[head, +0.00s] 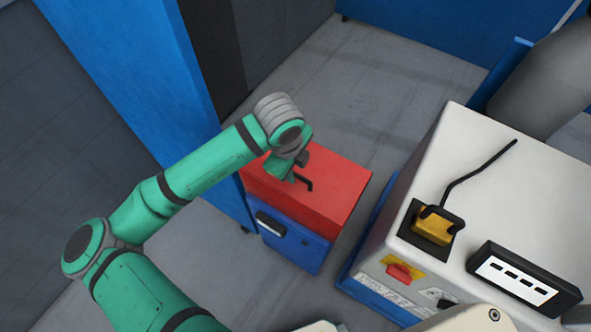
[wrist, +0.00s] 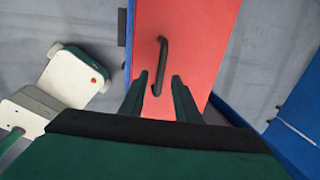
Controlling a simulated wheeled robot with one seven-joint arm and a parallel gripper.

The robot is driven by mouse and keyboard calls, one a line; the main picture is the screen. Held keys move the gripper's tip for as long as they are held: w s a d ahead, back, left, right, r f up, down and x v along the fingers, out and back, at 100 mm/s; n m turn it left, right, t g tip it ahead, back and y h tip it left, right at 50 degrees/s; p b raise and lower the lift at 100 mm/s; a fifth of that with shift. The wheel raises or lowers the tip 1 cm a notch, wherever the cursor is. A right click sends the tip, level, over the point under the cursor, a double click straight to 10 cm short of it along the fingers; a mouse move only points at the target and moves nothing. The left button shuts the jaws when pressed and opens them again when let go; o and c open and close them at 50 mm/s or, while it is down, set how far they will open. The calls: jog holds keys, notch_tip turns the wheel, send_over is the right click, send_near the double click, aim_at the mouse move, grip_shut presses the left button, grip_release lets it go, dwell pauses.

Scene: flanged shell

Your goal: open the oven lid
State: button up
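The oven is a small box with a blue body (head: 292,243) and a red lid (head: 338,180), and it stands on the floor in the middle of the head view. The lid looks closed. A black bar handle (head: 307,183) stands on the lid; it also shows in the wrist view (wrist: 162,60). My gripper (wrist: 160,77) is open above the lid. In the wrist view the near end of the handle shows between its two fingers, with gaps on both sides. I cannot tell how far the fingertips are above the handle. In the head view my wrist partly covers the lid.
A blue upright panel (head: 150,65) stands close to the oven's left. A white machine (head: 530,190) with a yellow switch (head: 436,231) and a black cable stands at the right. Grey floor (head: 375,80) is free behind the oven.

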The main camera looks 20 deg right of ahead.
jog(key=shift+w+d+f, duration=0.1)
jog(key=shift+d+f, duration=0.05)
jog(key=shift+f, duration=0.75)
grip_shut()
jog(key=shift+w, duration=0.1)
